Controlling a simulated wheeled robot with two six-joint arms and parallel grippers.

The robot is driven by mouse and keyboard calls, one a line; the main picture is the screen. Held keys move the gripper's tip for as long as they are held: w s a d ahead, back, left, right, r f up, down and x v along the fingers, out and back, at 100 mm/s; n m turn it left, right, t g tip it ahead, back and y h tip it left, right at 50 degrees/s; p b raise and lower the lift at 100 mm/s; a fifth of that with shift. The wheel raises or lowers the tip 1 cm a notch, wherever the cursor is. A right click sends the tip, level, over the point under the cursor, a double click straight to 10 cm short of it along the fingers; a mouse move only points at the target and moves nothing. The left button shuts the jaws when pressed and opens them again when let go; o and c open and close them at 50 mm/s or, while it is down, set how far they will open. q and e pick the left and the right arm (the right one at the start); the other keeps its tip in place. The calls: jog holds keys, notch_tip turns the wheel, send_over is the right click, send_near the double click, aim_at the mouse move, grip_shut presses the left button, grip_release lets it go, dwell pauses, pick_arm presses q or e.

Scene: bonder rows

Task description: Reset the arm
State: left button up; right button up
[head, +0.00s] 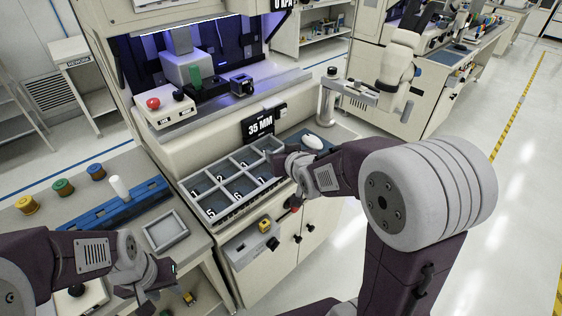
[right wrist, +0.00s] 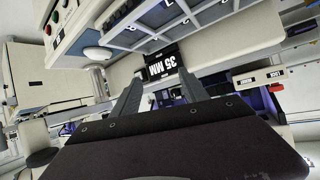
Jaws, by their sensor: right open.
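My right arm (head: 340,170) reaches in from the right in the head view. My right gripper (head: 277,160) is above the right side of a numbered compartment tray (head: 227,207). In the right wrist view its two fingers (right wrist: 158,92) stand wide apart with nothing between them, and the 35 MM sign (right wrist: 160,65) shows beyond. My left gripper (head: 160,275) is at the lower left of the head view, beside the front of the left bench. Its fingers are small and dark there, and I cannot tell whether they are apart.
A bonding machine (head: 215,130) with a lit bay stands behind the tray. The left bench holds a blue rack (head: 110,208), a grey square tray (head: 165,232) and several coloured spools (head: 63,187). A white mouse (head: 312,141) lies right of the tray. Open floor lies at the right.

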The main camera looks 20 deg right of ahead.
jog(key=shift+s+f, duration=0.2)
jog(key=shift+s, duration=0.15)
jog(key=shift+w+d, duration=0.1)
jog(key=s+f+g+p, duration=0.1)
jog(key=s+f+g, duration=0.4)
jog(key=s, duration=0.6)
jog(key=s+f+g, duration=0.6)
jog(key=s+f, duration=0.1)
jog(key=s, duration=0.4)
jog(key=shift+s+p, duration=0.15)
jog(key=shift+p, duration=0.25)
